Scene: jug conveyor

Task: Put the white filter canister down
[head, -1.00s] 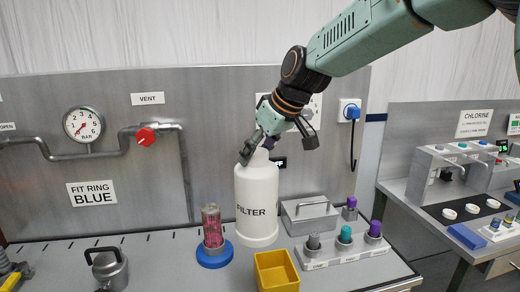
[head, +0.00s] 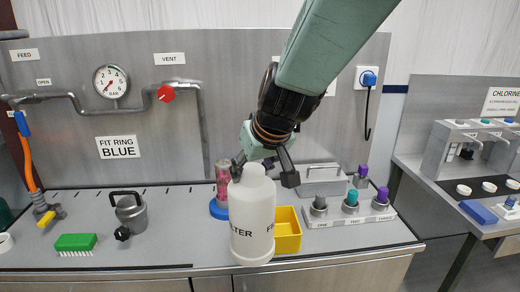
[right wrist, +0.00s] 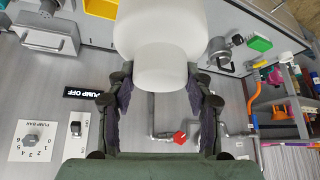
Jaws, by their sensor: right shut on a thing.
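The white filter canister (head: 251,222) is upright in the head view, with part of the word FILTER showing on its side. My right gripper (head: 262,168) is shut on the canister's narrow top. In the right wrist view the canister (right wrist: 160,40) fills the upper middle, between the two fingers of the gripper (right wrist: 158,95). In the head view the canister overlaps the front of the bench (head: 150,250); I cannot tell whether its base touches the bench. My left gripper is not in view.
A yellow bin (head: 288,238) stands right behind the canister. A red cylinder on a blue ring (head: 219,210) is behind it to the left. A row of knobs (head: 350,210) stands to the right.

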